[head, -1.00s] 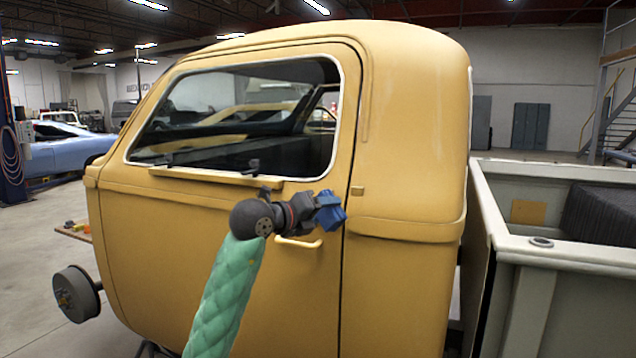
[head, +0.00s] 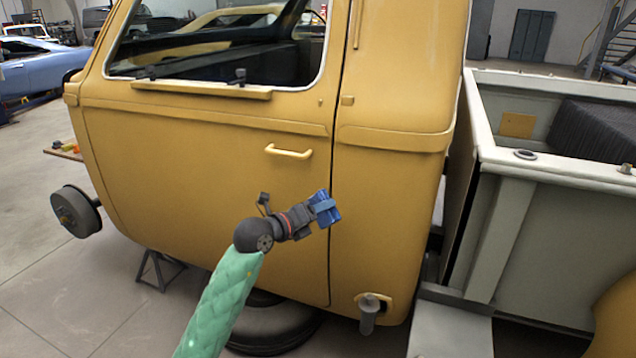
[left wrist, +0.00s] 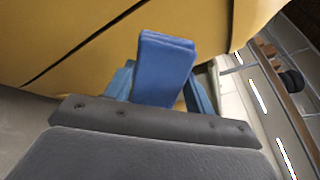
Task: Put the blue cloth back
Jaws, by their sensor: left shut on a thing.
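My left gripper (head: 322,208) is shut on the blue cloth (head: 328,214). It holds the cloth in front of the yellow truck cab's door, below the door handle. In the left wrist view the cloth (left wrist: 165,68) is a folded, flat blue block standing up between lighter blue fingers. Yellow bodywork lies behind it; I cannot tell how wide the gap is. My right gripper is not in view.
The yellow cab (head: 215,145) fills the middle, with a handle (head: 289,152) on its door. A grey truck bed (head: 545,165) with a dark ridged block (head: 597,130) stands at right. A tyre (head: 270,325) and a stand (head: 155,268) are below. Open floor (head: 60,290) lies at left.

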